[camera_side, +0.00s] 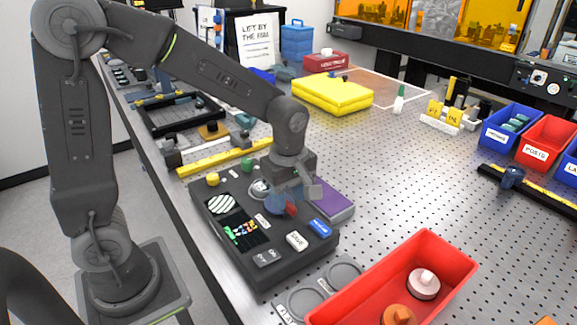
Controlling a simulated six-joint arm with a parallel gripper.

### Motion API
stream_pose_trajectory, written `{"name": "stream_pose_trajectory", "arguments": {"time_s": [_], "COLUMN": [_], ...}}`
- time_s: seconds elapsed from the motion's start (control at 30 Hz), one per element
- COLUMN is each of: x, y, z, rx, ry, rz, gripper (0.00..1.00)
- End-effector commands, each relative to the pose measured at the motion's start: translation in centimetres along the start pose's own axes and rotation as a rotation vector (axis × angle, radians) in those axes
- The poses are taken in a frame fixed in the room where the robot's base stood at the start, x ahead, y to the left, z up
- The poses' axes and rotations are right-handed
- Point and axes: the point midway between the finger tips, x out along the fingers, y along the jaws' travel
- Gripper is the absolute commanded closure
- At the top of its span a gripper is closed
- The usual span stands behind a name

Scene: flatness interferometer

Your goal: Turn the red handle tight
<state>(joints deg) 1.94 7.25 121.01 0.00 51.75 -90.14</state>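A small red part (290,209), which looks like the red handle, shows on the dark instrument box (258,269), just below my gripper (293,193). It sits beside a translucent bluish round piece (274,204). My gripper points down over this spot, and its fingers partly hide the handle. I cannot tell whether the fingers touch it or how far apart they are. The box top also carries a striped round display (222,206), a small multicoloured panel (243,232) and several labelled buttons.
A red bin (455,262) with a pink-white and an orange round piece stands at front right. A purple block (334,200) lies right of the box. A yellow bar (225,157) lies behind it. The perforated metal table (410,170) is clear at centre right.

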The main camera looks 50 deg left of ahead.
Motion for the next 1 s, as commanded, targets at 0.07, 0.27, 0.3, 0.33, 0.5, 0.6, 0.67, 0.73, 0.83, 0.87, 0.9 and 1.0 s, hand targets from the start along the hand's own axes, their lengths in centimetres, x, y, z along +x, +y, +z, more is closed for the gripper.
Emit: {"name": "stream_pose_trajectory", "arguments": {"time_s": [0.07,0.27,0.3,0.33,0.5,0.6,0.67,0.73,0.83,0.87,0.9,1.0], "x": [-1.6,-6.2,-7.1,-7.8,-10.6,-11.7,-12.0,-12.3,-12.4,-12.4,-12.4,-12.3], "y": [0.1,0.1,0.0,0.1,0.0,0.0,0.0,0.0,0.0,0.0,0.0,0.0], "z": [0.0,0.0,0.0,0.0,0.0,0.0,0.0,0.0,0.0,0.0,0.0,0.0], "rx": [0.0,0.0,0.0,0.0,0.0,0.0,0.0,0.0,0.0,0.0,0.0,0.0], "ry": [0.0,0.0,0.0,0.0,0.0,0.0,0.0,0.0,0.0,0.0,0.0,0.0], "rz": [0.008,0.008,0.006,0.008,0.005,0.003,0.003,0.001,0.001,0.001,0.0,0.001], "gripper": [0.61,0.61,0.61,0.61,0.61,0.61,0.61,0.61,0.61,0.61,0.61,0.61]}}
